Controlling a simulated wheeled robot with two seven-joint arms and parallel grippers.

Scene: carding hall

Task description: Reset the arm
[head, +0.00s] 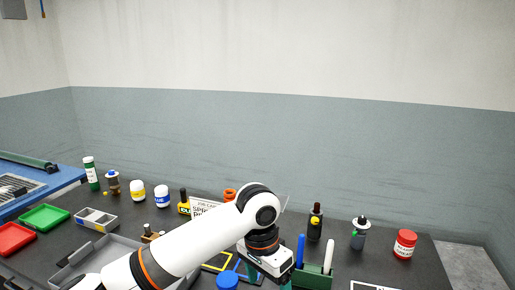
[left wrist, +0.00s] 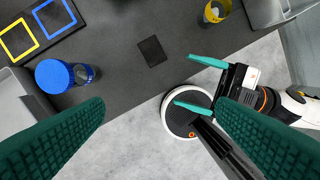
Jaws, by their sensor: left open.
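My left arm reaches in from the lower left of the head view and bends down at the wrist. My left gripper (head: 268,262) points down over the front of the dark table (head: 150,235). In the left wrist view my left gripper (left wrist: 160,108) has its two green ribbed fingers wide apart, with nothing between them. My right arm is outside the head view.
A blue-lidded jar (left wrist: 58,77) stands left of the left fingers. A small black pad (left wrist: 151,51) and yellow and blue square outlines (left wrist: 20,40) lie on the table. Bottles and jars line the back, including a red jar (head: 405,244). Red (head: 14,238) and green (head: 44,217) trays sit left.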

